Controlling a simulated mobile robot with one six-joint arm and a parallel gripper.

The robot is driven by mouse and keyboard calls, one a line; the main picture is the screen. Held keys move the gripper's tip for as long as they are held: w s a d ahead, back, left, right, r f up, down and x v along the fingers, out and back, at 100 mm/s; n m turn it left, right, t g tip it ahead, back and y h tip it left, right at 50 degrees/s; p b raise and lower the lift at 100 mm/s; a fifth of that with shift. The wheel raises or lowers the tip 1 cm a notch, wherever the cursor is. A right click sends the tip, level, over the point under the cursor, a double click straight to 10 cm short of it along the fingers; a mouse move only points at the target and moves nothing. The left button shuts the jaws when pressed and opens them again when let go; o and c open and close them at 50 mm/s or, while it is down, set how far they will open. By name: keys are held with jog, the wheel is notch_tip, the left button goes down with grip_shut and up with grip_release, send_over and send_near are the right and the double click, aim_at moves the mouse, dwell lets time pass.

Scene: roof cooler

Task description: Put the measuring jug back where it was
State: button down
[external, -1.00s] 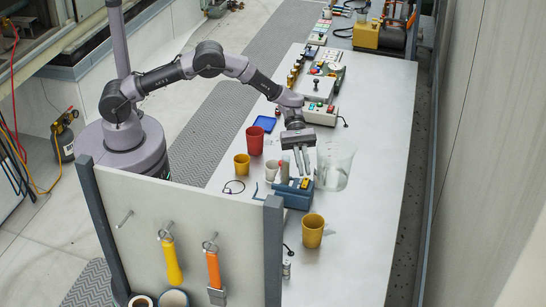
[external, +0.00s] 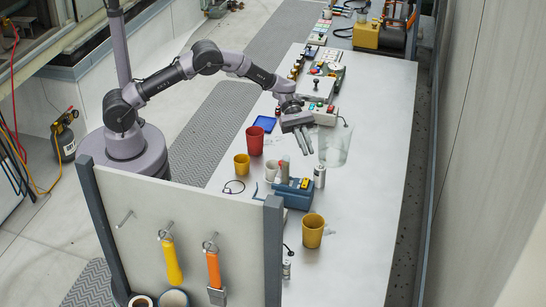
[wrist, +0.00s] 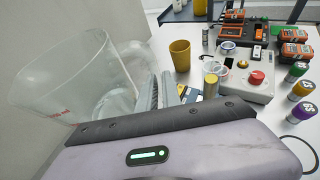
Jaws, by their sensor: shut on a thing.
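The measuring jug (external: 335,146) is large, clear and wide-mouthed. In the external view it is just right of my gripper (external: 305,141), over the right part of the long grey bench (external: 360,220). In the wrist view the jug (wrist: 60,82) fills the left side, with faint red marking on its wall. My gripper (wrist: 167,92) is shut on the jug at its near side. The exact grip is partly hidden by the gripper body. The jug seems to be held above the bench, but its clearance is hard to tell.
A grey can (external: 319,176) stands below the jug in the picture, near a blue box (external: 293,194). A red cup (external: 255,141) and yellow cups (external: 241,164) (external: 312,231) stand nearby. A control box (external: 318,112) lies behind. The bench's right side is largely clear.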

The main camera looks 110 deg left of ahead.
jog(key=s+a+f+n+t+y+b, duration=0.1)
jog(key=s+a+n+b, duration=0.2)
jog(key=a, duration=0.6)
jog(key=s+a+f+t+y+b, duration=0.1)
jog(key=s+a+t+b, duration=0.1)
jog(key=s+a, duration=0.5)
jog(key=f+b, duration=0.1)
jog(key=f, duration=0.2)
jog(key=w+a+f+b, duration=0.1)
jog(key=f+b, duration=0.1)
jog(key=f, duration=0.1)
jog(key=f+b, duration=0.2)
jog(key=f, duration=0.2)
jog(key=shift+w+a+f, duration=0.1)
jog(key=shift+w+a, duration=0.3)
jog(key=c, duration=1.7)
grip_release()
jog(key=shift+c, duration=0.2)
jog(key=shift+o, duration=1.1)
